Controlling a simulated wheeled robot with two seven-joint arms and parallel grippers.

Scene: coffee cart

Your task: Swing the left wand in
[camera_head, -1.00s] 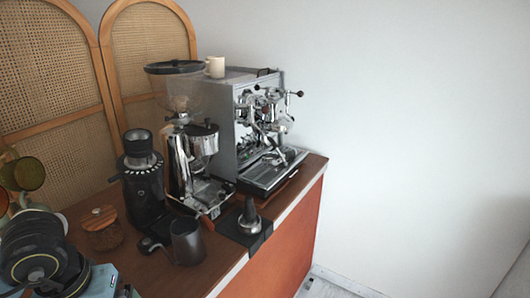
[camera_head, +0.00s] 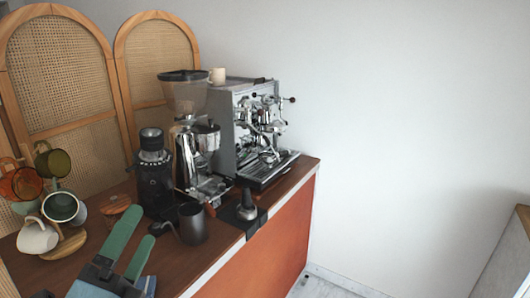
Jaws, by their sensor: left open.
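The chrome espresso machine (camera_head: 224,133) stands at the back right of the wooden cart, its front turned to the right. Its steam wands are small among the shiny front parts, and I cannot tell the left wand apart there. My left gripper (camera_head: 145,224) comes in at the bottom left with two green fingers spread apart, empty. It is over the near left part of the cart, well apart from the machine. My right gripper is not in view.
A grinder (camera_head: 186,140), a black grinder (camera_head: 153,180) and a dark pitcher (camera_head: 193,224) stand between my gripper and the machine. A tamper (camera_head: 247,206) sits on a black mat. Cups (camera_head: 38,236) hang on a stand at left. A cream cup (camera_head: 217,76) tops the machine.

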